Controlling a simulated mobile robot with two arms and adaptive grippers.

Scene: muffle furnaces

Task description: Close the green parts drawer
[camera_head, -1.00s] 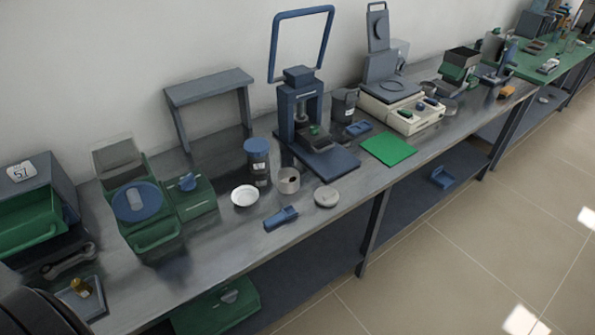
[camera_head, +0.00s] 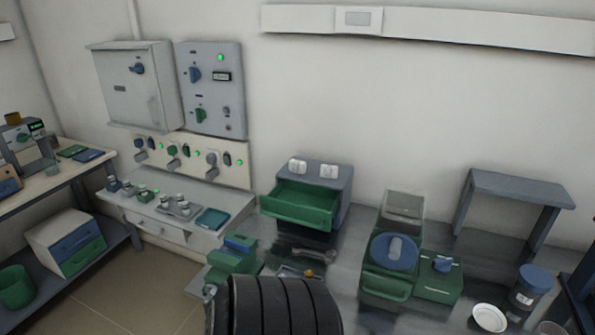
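The green parts drawer (camera_head: 298,206) is pulled out of a dark grey cabinet (camera_head: 343,180) in the middle of the head view. The drawer's green front faces me, and its open top shows a dark green inside. The cabinet stands on the grey bench near the wall, with two white labels on its top.
A wrench (camera_head: 313,252) lies on the bench in front of the cabinet. To the right stand a green device with a blue round lid (camera_head: 394,251) and a green box with a blue knob (camera_head: 441,277). Green-and-blue blocks (camera_head: 234,257) are at the front left.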

